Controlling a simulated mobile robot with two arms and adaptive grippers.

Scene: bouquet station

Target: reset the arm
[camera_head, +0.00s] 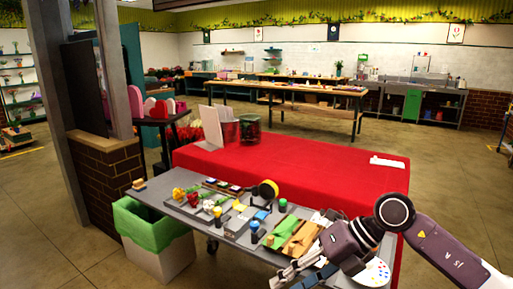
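My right arm comes in from the lower right. Its gripper (291,279) hangs over the front right corner of the grey work table (178,208), pointing to the lower left. Its fingers look apart, with nothing seen between them, and the tips are near the bottom edge of the picture. My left arm and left gripper are not in view.
A red-covered table (300,170) stands behind. A green-lined bin (150,228) stands at the left. Open floor lies right.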

